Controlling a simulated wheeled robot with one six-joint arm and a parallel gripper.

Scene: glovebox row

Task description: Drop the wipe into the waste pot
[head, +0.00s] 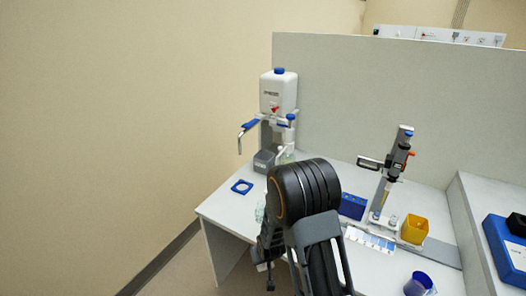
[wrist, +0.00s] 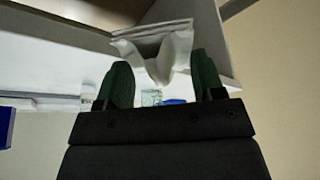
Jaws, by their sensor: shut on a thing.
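In the wrist view my gripper (wrist: 160,70) has its two green fingers closed on a white, crumpled wipe (wrist: 160,46), which sticks out beyond the fingertips. In the head view my dark arm covers most of the gripper, and the wipe cannot be made out clearly. A yellow open pot (head: 415,229) stands on the bench right of my arm. A dark blue cup (head: 418,284) stands nearer, at the bottom edge. I cannot tell from looks alone which one is the waste pot. Both are apart from my gripper.
The white bench (head: 225,207) has a bottle-top dispenser (head: 279,95) at its back left and a blue ring (head: 242,186). A pipette stand (head: 394,165) and a blue box (head: 352,206) stand near the yellow pot. A grey partition (head: 380,100) closes the back.

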